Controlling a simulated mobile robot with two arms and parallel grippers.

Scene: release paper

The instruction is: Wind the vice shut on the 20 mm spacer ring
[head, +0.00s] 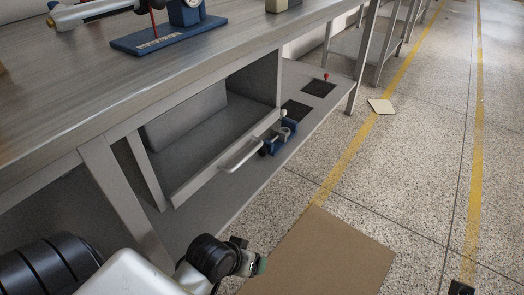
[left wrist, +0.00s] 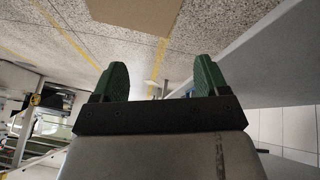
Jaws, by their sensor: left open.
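A small blue vice-like device (head: 284,132) with grey and dark parts stands on the grey lower shelf under the workbench. It is too small to tell how far its jaws are apart. I cannot make out the spacer ring for certain. My left gripper (head: 260,264) is low in front of the bench, apart from the vice and nearer to me. In the left wrist view its two green fingers (left wrist: 162,82) are spread wide with nothing between them.
A grey bar handle (head: 240,157) juts out in front of the compartment, left of the vice. Dark square pads (head: 319,88) lie farther along the shelf. A blue stand (head: 165,37) is on the bench top.

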